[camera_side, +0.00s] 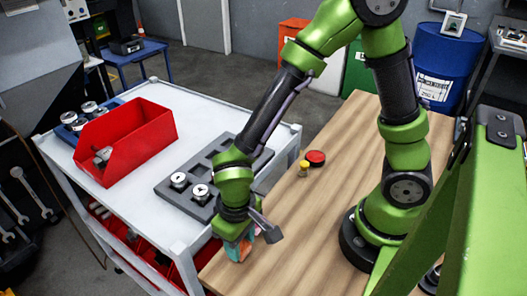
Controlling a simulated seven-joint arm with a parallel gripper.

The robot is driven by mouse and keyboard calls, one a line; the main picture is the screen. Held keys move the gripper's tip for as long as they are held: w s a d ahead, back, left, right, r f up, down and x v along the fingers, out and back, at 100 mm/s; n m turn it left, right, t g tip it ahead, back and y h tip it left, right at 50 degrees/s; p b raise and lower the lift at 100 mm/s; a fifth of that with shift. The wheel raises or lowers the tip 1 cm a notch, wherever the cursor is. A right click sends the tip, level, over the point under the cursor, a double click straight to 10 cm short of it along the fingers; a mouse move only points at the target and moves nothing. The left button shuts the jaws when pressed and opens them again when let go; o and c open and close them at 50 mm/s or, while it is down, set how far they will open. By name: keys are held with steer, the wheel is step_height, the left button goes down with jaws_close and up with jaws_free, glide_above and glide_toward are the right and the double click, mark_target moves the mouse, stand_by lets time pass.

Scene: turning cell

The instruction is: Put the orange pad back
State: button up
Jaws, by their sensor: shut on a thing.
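My gripper (245,246) is at the end of the green arm, pointing down near the left edge of the wooden table. It is shut on a small orange and teal thing (235,250), which looks like the orange pad. The arm's end hides part of it, and I cannot tell whether it touches the table top.
A white cart (215,107) stands at the left, with a red bin (150,125) and a dark grey tray (167,193) holding metal parts. A red button (316,158) and a small yellow object (304,168) are on the wooden table (290,235). Its front part is clear.

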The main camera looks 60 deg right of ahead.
steer(key=shift+f, duration=0.45)
steer(key=shift+f, duration=0.1)
steer(key=o, duration=1.1)
step_height(320, 180, up, 12)
steer(key=d+r+m+t+y, duration=0.1)
steer(key=d+r+m+t, duration=0.1)
steer(key=d+r, duration=0.3)
steer(key=d+r+m+t+y, duration=0.1)
steer(key=d+r+t, duration=0.4)
steer(key=d, duration=0.5)
steer(key=shift+s+d+r+m, duration=0.15)
steer(key=shift+d+r+m, duration=0.15)
steer(key=shift+r+m, duration=0.25)
